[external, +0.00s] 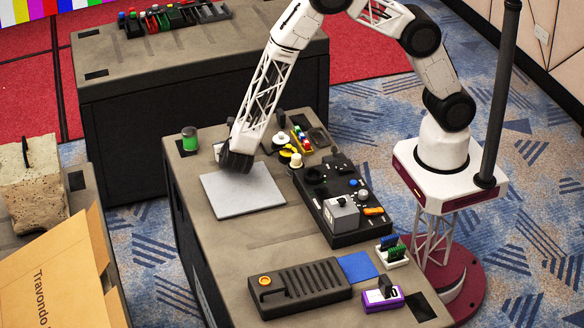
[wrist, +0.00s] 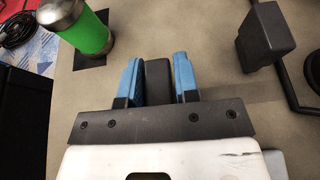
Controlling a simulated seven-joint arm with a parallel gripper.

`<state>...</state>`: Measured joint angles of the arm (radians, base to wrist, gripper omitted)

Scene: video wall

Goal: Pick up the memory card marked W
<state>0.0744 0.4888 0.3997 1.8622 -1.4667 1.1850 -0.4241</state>
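I cannot make out a W on anything in either view, so I cannot tell which thing is the memory card marked W. My gripper (external: 236,163) is low over the back part of the grey pad (external: 245,198) in the external view. In the wrist view its two blue fingers (wrist: 158,78) stand apart, with a dark upright block (wrist: 158,82) filling the space between them. I cannot tell whether they press on it. Small blue and green upright pieces (external: 391,245) stand in a white holder near the table's right edge; their marks are too small to read.
A green can (external: 190,139) stands at the table's back left, also in the wrist view (wrist: 83,30). A black console (external: 345,205) lies right of the pad. A slotted black tray (external: 299,288), a blue sheet (external: 357,267) and a purple box (external: 383,299) are near the front.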

